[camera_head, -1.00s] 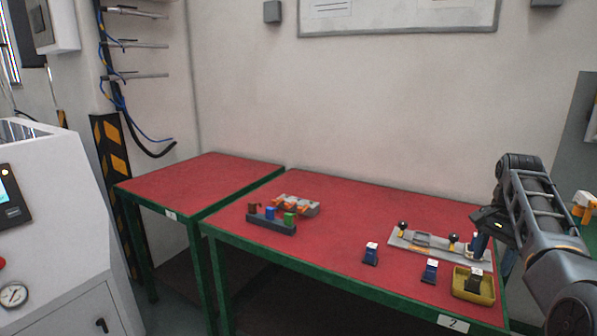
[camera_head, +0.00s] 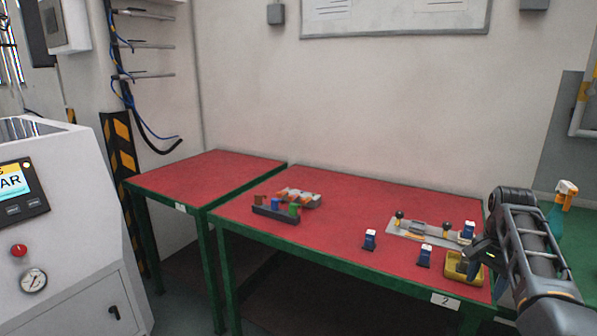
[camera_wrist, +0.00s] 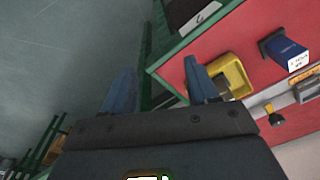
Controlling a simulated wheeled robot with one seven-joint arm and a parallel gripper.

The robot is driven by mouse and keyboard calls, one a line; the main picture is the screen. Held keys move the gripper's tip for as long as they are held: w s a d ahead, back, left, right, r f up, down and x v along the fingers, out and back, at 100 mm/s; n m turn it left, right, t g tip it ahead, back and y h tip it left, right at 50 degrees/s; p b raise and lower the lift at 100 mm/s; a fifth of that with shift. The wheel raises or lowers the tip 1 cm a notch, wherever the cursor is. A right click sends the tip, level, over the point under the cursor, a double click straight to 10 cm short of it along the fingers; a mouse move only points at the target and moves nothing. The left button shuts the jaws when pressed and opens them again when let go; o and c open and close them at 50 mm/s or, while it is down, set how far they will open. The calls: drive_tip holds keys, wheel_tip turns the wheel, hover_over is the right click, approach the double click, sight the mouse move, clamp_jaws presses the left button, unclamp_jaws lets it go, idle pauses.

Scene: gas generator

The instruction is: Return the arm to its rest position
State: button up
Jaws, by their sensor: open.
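My arm enters at the right of the head view, with my gripper (camera_head: 482,262) near the right front of the red table (camera_head: 340,231), partly over the yellow tray (camera_head: 453,269). In the wrist view my gripper (camera_wrist: 158,90) shows two blue-grey fingers wide apart with nothing between them. The green table edge lies between the fingers, and the yellow tray (camera_wrist: 238,72) is just beyond the right finger. I cannot tell the height above the table. Part of the tray is hidden behind my gripper in the head view.
Blue blocks (camera_head: 370,240) and (camera_head: 424,256) stand near the front edge. A grey fixture plate (camera_head: 405,231) with black knobs lies behind them. A dark holder with coloured pieces (camera_head: 275,212) is at left. A spray bottle (camera_head: 562,200) stands right. A white machine (camera_head: 75,240) stands left.

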drive_tip(key=s+a+f+n+t+h, duration=0.1)
drive_tip(key=s+a+f+n, duration=0.1)
drive_tip(key=s+f, duration=0.45)
drive_tip(key=s+a+f+n+t+h, duration=0.1)
drive_tip(key=s+a+f+t, duration=0.15)
drive_tip(key=f, duration=0.75)
drive_tip(key=s+a+f+n+t, duration=0.1)
drive_tip(key=s+a+f+n, duration=0.2)
drive_tip(key=s, duration=0.5)
drive_tip(key=s+a+f+n+t, duration=0.1)
drive_tip(key=s+a+f+t, duration=0.15)
drive_tip(key=s+a, duration=0.4)
drive_tip(key=s+a+r+n+t, duration=0.2)
drive_tip(key=s+a+r, duration=0.15)
drive_tip(key=s, duration=0.55)
drive_tip(key=s+a+r+n+t, duration=0.1)
drive_tip(key=s+a+r+n, duration=0.15)
drive_tip(key=s+r, duration=0.45)
drive_tip(key=s+a+r+n+t+y, duration=0.1)
drive_tip(key=s+a+r+t, duration=0.1)
drive_tip(key=s+r, duration=0.4)
drive_tip(key=s+a+r+t+y, duration=0.1)
drive_tip(key=s+a+r+t, duration=0.1)
drive_tip(key=s+a+r, duration=0.2)
drive_tip(key=s+r, duration=0.3)
drive_tip(key=r, duration=0.5)
drive_tip(key=shift+s+n+y, duration=0.2)
drive_tip(key=shift+n+y, duration=0.1)
drive_tip(key=shift+n, duration=0.05)
